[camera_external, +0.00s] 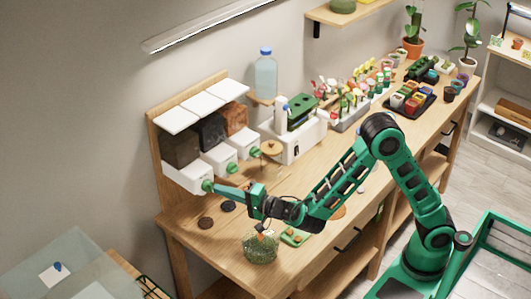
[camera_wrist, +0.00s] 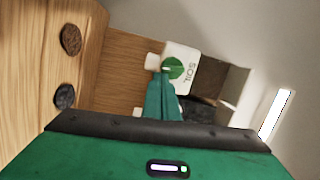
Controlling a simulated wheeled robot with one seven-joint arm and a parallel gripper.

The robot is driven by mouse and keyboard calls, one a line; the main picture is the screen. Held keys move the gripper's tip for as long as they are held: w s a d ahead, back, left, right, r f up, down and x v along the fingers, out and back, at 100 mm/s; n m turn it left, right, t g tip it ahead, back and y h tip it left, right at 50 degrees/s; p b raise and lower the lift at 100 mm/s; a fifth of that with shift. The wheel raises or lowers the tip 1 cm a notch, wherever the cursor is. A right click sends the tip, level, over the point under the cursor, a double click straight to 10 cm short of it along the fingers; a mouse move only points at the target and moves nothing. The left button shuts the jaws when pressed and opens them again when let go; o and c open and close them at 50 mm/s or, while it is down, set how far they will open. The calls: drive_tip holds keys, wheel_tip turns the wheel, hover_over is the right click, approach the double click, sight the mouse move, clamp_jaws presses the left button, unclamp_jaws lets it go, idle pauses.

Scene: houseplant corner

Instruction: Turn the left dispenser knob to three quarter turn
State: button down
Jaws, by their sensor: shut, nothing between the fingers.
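The dispenser stands at the left end of the bench in the external view, with several hoppers in a row over white bases. The left dispenser knob (camera_external: 207,185) is green and sits on the leftmost white base (camera_external: 184,176). In the wrist view the round green knob (camera_wrist: 175,67) is on a white face marked SOIL (camera_wrist: 187,58), with a pale mark on its left side. My gripper (camera_external: 215,188) is shut and empty, its tips right at this knob. In the wrist view my gripper (camera_wrist: 162,80) overlaps the knob's lower edge; I cannot tell whether they touch.
Two more green knobs (camera_external: 231,168) (camera_external: 255,152) sit to the right. Dark discs (camera_external: 206,223) (camera_external: 228,206) lie on the bench below. A glass jar (camera_external: 260,248) stands near the front edge, beside a small green tray (camera_external: 295,237). A water bottle (camera_external: 265,75) stands behind.

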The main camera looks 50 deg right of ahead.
drive_tip(key=shift+a+f, duration=0.8)
drive_tip(key=shift+a, duration=0.2)
drive_tip(key=shift+a, duration=0.1)
idle(0.3)
idle(1.0)
